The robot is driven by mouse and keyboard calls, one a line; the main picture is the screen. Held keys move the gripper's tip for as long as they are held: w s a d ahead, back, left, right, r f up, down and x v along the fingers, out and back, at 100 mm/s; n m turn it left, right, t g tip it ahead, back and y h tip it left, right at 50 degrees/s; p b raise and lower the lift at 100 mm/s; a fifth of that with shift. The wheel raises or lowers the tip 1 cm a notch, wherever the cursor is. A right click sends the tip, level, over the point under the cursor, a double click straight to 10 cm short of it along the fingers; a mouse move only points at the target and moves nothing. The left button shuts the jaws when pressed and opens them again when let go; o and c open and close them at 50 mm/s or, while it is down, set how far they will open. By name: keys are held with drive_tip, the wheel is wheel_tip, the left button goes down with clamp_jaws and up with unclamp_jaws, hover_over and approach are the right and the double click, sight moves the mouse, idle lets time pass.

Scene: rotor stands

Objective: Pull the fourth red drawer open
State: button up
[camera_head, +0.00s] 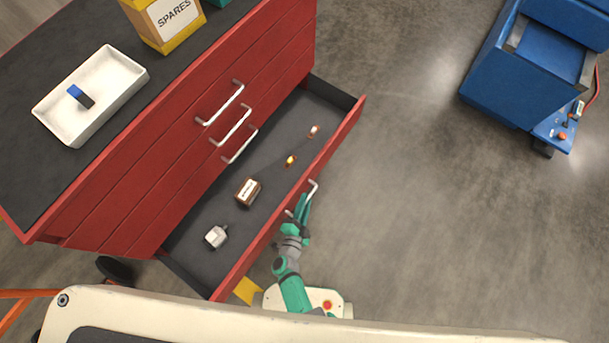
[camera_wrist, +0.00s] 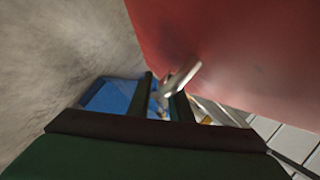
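The fourth red drawer (camera_head: 334,143), the lowest in the red cabinet (camera_head: 140,205), stands far out, with its dark inside showing. Its front also fills the upper right of the wrist view (camera_wrist: 235,50). Its silver handle (camera_head: 313,187) is on the outer face and shows in the wrist view (camera_wrist: 182,77). My gripper (camera_head: 304,203) is at this handle. In the wrist view the handle bar lies between my two dark fingers (camera_wrist: 166,100), which look closed on it. My gripper hides part of the handle in the head view.
The three drawers above are shut, with silver handles (camera_head: 232,125). A brown box (camera_head: 247,191), a light block (camera_head: 216,237) and two small items lie in the open drawer. A white tray (camera_head: 112,91) and yellow SPARES bin (camera_head: 165,22) stand on top. Floor is clear toward the blue cart (camera_head: 520,80).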

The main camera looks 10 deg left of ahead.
drive_tip(key=shift+r, duration=0.15)
drive_tip(key=v, duration=1)
drive_tip(key=shift+s, duration=0.35)
drive_tip(key=shift+a, duration=0.1)
drive_tip(key=s+d+r+n, duration=0.1)
drive_tip(key=s+r+n, duration=0.2)
drive_tip(key=r, duration=0.8)
drive_tip(key=s+d+r+n+y, duration=0.1)
drive_tip(key=s+d+r+n, duration=0.1)
drive_tip(key=r+n, duration=0.4)
drive_tip(key=s+d+r+n+y, duration=0.1)
drive_tip(key=s+r+n, duration=0.3)
drive_tip(key=r, duration=1.3)
drive_tip(key=shift+s+d, duration=0.2)
drive_tip(key=shift+d, duration=0.35)
drive_tip(key=shift+a+n, duration=0.1)
drive_tip(key=shift+n, duration=0.2)
